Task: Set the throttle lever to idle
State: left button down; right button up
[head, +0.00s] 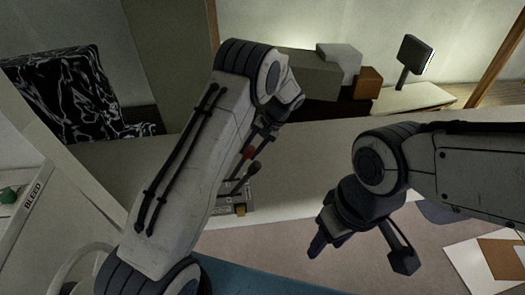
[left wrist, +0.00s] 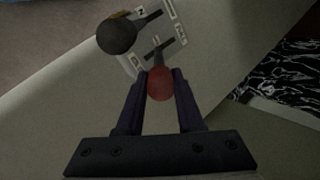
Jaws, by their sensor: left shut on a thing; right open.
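A lever with a red knob (head: 249,152) rises from a labelled control panel (head: 238,195) in the head view. In the left wrist view, the red knob (left wrist: 160,84) sits between the fingers of my left gripper (left wrist: 160,76), which is shut on it. A second lever with a dark round knob (left wrist: 116,37) stands just beside it, outside the fingers. The panel plate (left wrist: 168,32) shows slots and an "N" by the dark lever; other labels are too small to read. In the head view my left arm hides part of the panel. My right gripper (head: 360,253) is open and empty.
A pale counter (head: 300,150) surrounds the panel. Behind it are several boxes (head: 340,62) and a dark screen on a stand (head: 415,56). Papers (head: 460,265) lie at lower right. A black-and-white patterned item (head: 65,95) is at left, near a panel marked "BLEED" (head: 33,195).

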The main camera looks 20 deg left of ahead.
pick_arm(q)
jog(key=shift+w+d+f, duration=0.1)
dwell(0.3)
jog(key=c, duration=0.5)
grip_release()
jog(key=b+v, duration=0.2)
jog(key=v, duration=0.8)
jog(key=shift+d+r, duration=0.1)
jog(key=shift+r, duration=0.1)
